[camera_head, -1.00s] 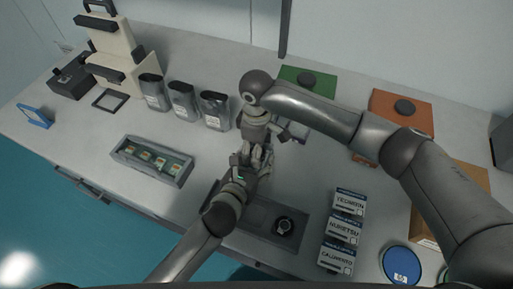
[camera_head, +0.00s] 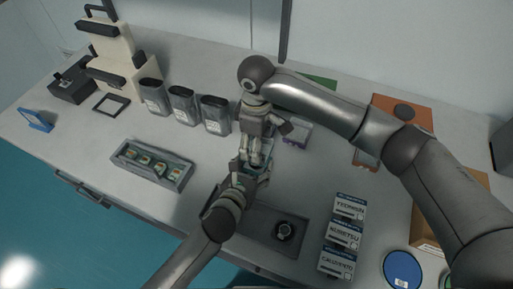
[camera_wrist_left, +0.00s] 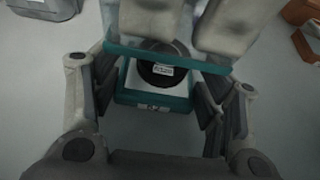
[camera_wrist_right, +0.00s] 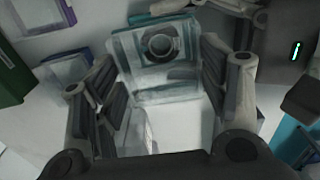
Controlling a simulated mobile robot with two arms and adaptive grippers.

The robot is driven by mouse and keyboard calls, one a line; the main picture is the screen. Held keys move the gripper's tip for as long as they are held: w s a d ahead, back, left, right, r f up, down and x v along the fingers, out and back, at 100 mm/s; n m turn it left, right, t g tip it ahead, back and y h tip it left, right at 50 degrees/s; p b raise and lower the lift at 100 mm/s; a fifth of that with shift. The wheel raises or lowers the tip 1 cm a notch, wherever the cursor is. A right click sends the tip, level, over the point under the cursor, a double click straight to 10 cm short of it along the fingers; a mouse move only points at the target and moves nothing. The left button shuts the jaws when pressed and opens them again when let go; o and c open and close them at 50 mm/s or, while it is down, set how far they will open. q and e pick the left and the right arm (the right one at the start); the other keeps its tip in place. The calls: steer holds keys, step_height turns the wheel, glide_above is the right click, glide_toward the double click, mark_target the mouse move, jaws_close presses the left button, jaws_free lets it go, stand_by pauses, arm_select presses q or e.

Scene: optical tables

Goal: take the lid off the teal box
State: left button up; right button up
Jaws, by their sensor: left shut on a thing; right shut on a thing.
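The teal box (camera_wrist_left: 150,101) is between my left gripper's fingers (camera_wrist_left: 160,110) in the left wrist view. It has teal sides and a pale inside with a dark round labelled piece. My left gripper is shut on the box. A clear, teal-edged lid (camera_wrist_left: 118,50) overlaps the box's far part in that view, wider than the box and apparently above it. In the right wrist view the clear lid (camera_wrist_right: 150,88) lies between the fingers of my right gripper (camera_wrist_right: 160,100), which is shut on it. In the head view the grippers (camera_head: 255,160) hide most of both.
A grey tray (camera_head: 262,222) holding a dark round piece lies below the grippers. Labelled boxes (camera_head: 343,235) stand to its right. Several dark canisters (camera_head: 183,106) and a grey bin (camera_head: 152,165) are on the left. Orange (camera_head: 402,108) and green (camera_head: 318,80) boxes stand at the back.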

arm_select(q)
steer(key=o, duration=1.3)
steer(key=shift+s+a+f, duration=0.1)
steer(key=shift+s+f, duration=0.1)
steer(key=shift+f, duration=0.15)
steer(key=shift+c, duration=0.2)
steer(key=shift+o, duration=1.2)
steer(key=shift+r, duration=0.1)
steer(key=shift+w, duration=0.1)
steer(key=shift+r, duration=0.1)
steer(key=v, duration=1.2)
